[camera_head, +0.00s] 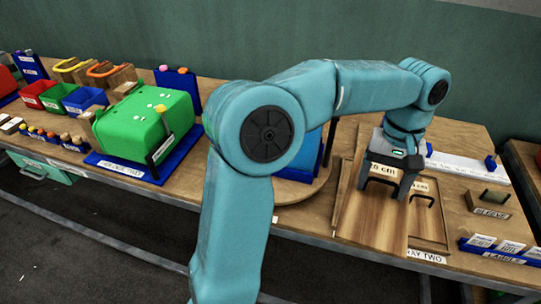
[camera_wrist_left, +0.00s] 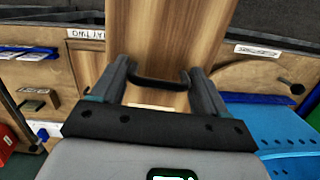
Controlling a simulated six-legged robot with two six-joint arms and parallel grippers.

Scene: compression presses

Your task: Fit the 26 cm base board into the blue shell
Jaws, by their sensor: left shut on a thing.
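The wooden base board (camera_head: 372,222) has a black handle and a label of which "6 cm" shows. It is at tray two (camera_head: 432,257), over its left part; I cannot tell whether it is lifted. My left gripper (camera_head: 388,188) points down and is shut on the board's handle. In the left wrist view the fingers (camera_wrist_left: 160,88) are at the two ends of the handle (camera_wrist_left: 158,84), and the board (camera_wrist_left: 155,35) runs away upward. The blue shell (camera_head: 300,168) is mostly hidden behind my arm; a blue body shows at right in the left wrist view (camera_wrist_left: 285,130). My right gripper is not in view.
The blue shell is on a round wooden turntable (camera_head: 297,192). A green press form (camera_head: 148,122) stands on a blue base at left. Several bins are further left. A sleeve block (camera_head: 488,204) and blue label rack (camera_head: 500,250) are at right. Another black handle (camera_head: 424,200) shows beside the board.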

